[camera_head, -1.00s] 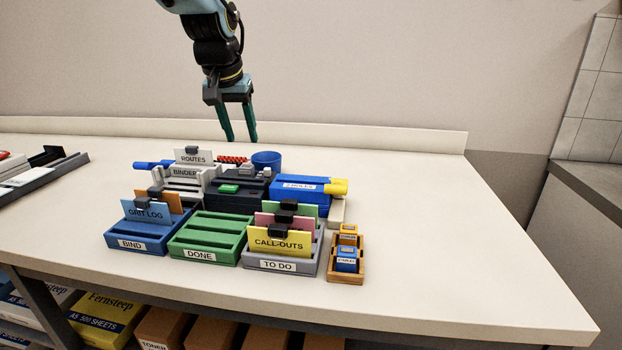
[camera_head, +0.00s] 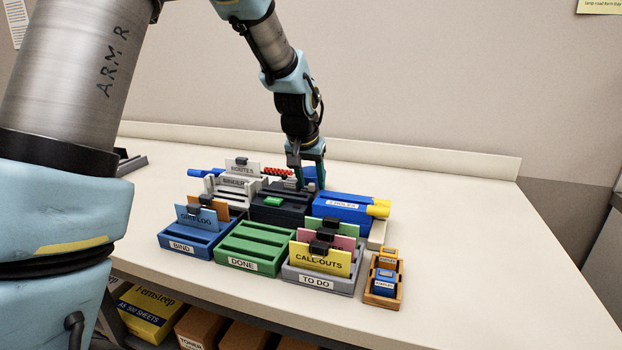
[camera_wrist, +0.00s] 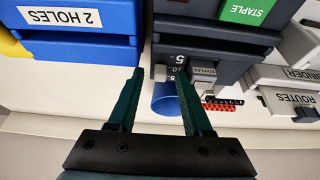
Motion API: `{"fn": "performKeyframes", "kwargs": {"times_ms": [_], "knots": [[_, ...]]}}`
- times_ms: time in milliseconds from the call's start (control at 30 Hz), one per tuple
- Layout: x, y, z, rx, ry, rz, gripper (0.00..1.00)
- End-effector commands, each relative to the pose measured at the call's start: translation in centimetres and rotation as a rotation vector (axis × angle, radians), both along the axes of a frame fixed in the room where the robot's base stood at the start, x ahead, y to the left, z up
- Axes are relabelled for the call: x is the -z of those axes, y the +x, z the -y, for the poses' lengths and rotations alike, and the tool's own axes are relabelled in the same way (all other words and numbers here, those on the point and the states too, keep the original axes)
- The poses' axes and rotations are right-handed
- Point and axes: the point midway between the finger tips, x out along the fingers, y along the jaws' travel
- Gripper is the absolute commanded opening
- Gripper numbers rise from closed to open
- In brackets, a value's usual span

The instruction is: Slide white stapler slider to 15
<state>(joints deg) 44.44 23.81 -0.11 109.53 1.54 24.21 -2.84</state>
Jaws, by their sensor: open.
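The stapler is the dark grey machine (camera_head: 272,206) with a green button, in the middle of the desk group. In the wrist view its dark body (camera_wrist: 218,45) shows a scale with 5 and 10 readable; I cannot make out the 15. A small white slider knob (camera_wrist: 160,73) sits beside the scale. My gripper (camera_head: 311,186) is open at the stapler's back right. In the wrist view my gripper (camera_wrist: 158,73) has its fingertips on either side of the knob; I cannot tell whether they touch it. The right finger partly covers the scale.
The blue hole punch (camera_head: 342,206) stands close on the right, the grey binder (camera_head: 228,190) on the left. Blue, green and grey trays stand in front. A blue cup (camera_wrist: 165,97) stands behind. The desk is clear at the right.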

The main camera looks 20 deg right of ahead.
Motion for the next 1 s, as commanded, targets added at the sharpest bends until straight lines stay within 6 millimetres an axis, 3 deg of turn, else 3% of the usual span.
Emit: {"fn": "performKeyframes", "kwargs": {"times_ms": [267,700,1000], "knots": [[0.08,0.04,0.04,0.0,-0.001,0.001,0.49],[0.06,0.04,0.02,0.0,-0.001,0.001,0.0],[0.05,0.04,0.02,0.0,-0.001,0.001,0.0]]}}
